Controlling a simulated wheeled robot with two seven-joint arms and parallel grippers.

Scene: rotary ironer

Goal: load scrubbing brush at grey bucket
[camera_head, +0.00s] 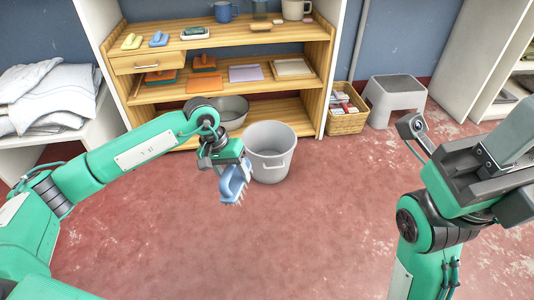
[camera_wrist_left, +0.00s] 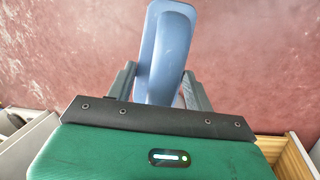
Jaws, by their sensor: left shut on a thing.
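A blue scrubbing brush (camera_head: 232,183) with pale bristles is in my left gripper (camera_head: 236,166), which is shut on its handle. It hangs above the floor just left of and in front of the grey bucket. In the left wrist view the brush (camera_wrist_left: 170,45) sits between the two fingers of the left gripper (camera_wrist_left: 163,85). The grey bucket (camera_head: 268,134) stands upright on the red floor with its open top facing up and a handle on its front side. The brush is outside the bucket. My right arm is at the right, and its fingertips are not clearly shown.
A wooden shelf (camera_head: 225,90) with brushes, cloths and mugs stands behind the bucket. A metal basin (camera_head: 232,108) is behind it to the left. A wicker basket (camera_head: 346,121) and a grey step stool (camera_head: 395,97) stand at the right. The front floor is clear.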

